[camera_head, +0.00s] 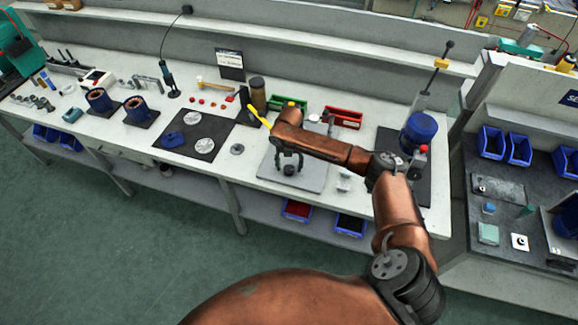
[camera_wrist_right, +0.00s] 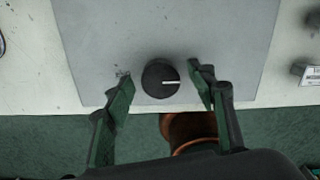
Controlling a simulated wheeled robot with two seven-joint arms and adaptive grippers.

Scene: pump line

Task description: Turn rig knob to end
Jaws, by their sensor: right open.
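The rig knob is a round black knob (camera_wrist_right: 160,78) with a white pointer line, on a grey plate (camera_wrist_right: 200,30) in the right wrist view. The line points to the right of that picture. My right gripper (camera_wrist_right: 160,88) is open, with one finger on each side of the knob and a gap on both sides. In the head view the same gripper (camera_head: 290,165) hangs over the grey plate (camera_head: 312,180) near the bench's front edge, and the dark knob (camera_head: 290,170) shows between its fingers. My left gripper is not in view.
A black mat (camera_head: 200,153) with pale discs and a blue part lies left of the plate. A blue pump-like unit (camera_head: 420,128) stands to the right. Red bin (camera_head: 343,118) and green bin (camera_head: 290,103) stand behind. My right arm crosses the bench's right part.

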